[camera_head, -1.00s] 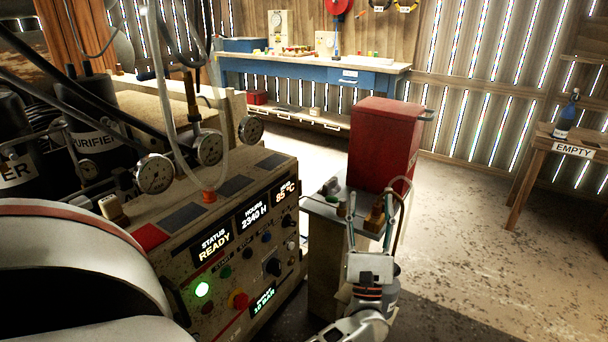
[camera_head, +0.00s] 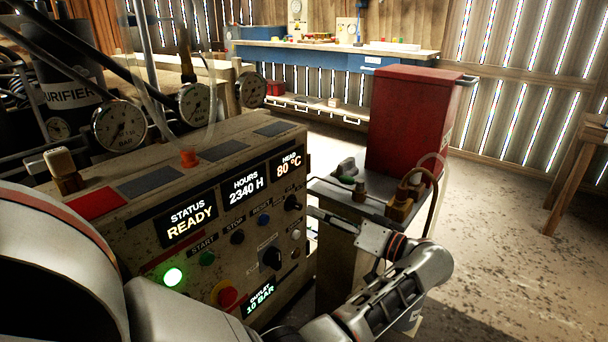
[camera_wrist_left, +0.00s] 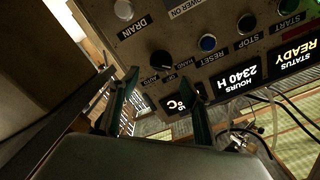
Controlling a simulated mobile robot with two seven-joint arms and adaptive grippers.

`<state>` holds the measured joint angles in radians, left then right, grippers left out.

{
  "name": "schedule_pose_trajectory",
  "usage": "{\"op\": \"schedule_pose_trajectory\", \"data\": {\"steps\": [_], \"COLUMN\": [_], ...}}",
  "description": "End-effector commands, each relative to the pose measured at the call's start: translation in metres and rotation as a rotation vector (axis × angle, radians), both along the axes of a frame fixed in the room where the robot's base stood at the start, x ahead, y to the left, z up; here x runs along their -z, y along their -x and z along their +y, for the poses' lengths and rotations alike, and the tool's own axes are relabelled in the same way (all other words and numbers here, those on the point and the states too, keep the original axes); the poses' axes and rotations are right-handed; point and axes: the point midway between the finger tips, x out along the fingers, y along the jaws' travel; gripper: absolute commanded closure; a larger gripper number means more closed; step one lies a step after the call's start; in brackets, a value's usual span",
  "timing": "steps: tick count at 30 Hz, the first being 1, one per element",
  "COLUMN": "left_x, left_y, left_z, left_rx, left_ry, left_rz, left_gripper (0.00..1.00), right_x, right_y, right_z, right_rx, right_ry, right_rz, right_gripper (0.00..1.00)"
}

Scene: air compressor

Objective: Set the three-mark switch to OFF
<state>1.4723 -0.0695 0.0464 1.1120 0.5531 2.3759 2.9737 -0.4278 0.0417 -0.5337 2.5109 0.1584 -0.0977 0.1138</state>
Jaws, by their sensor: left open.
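The three-mark switch (camera_head: 292,203) is a small dark knob at the upper right of the compressor's control panel, below the head temperature readout. In the left wrist view, the knob (camera_wrist_left: 160,58) appears upside down with small marks around it, including HAND and AUTO. Which mark it points at is too small to tell. My left gripper (camera_head: 322,214) points left at the panel, just right of the knob. Its two dark fingers (camera_wrist_left: 166,82) are open, with the knob ahead of the gap between them, apparently untouched. My right gripper is out of view.
A larger black knob (camera_head: 270,257), a red button (camera_head: 226,295) and several smaller buttons share the panel. A red box (camera_head: 408,122) and brass fittings (camera_head: 400,207) sit on the stand behind my gripper. Gauges (camera_head: 195,104) stand above the panel. Open floor lies right.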

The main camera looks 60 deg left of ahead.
Motion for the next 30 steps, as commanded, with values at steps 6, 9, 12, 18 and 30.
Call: {"op": "schedule_pose_trajectory", "data": {"steps": [6,9,12,18,30], "left_x": [-0.001,-0.001,-0.001,-0.001,-0.001], "left_y": [0.012,0.016,0.018,0.02,0.02], "left_z": [0.034,0.047,0.055,0.062,0.061], "left_rx": [-0.003,-0.001,0.0,0.0,0.0], "left_ry": [-0.004,-0.004,-0.003,-0.003,-0.003], "left_rz": [0.002,0.003,0.004,0.004,0.004], "left_gripper": [0.53,0.53,0.53,0.53,0.91], "right_x": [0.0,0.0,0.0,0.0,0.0], "right_y": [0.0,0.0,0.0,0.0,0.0], "right_z": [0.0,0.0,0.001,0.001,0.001], "right_rx": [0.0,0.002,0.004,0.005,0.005], "right_ry": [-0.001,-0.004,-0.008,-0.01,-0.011], "right_rz": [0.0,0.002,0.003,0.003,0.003], "right_gripper": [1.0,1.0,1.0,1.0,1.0]}}
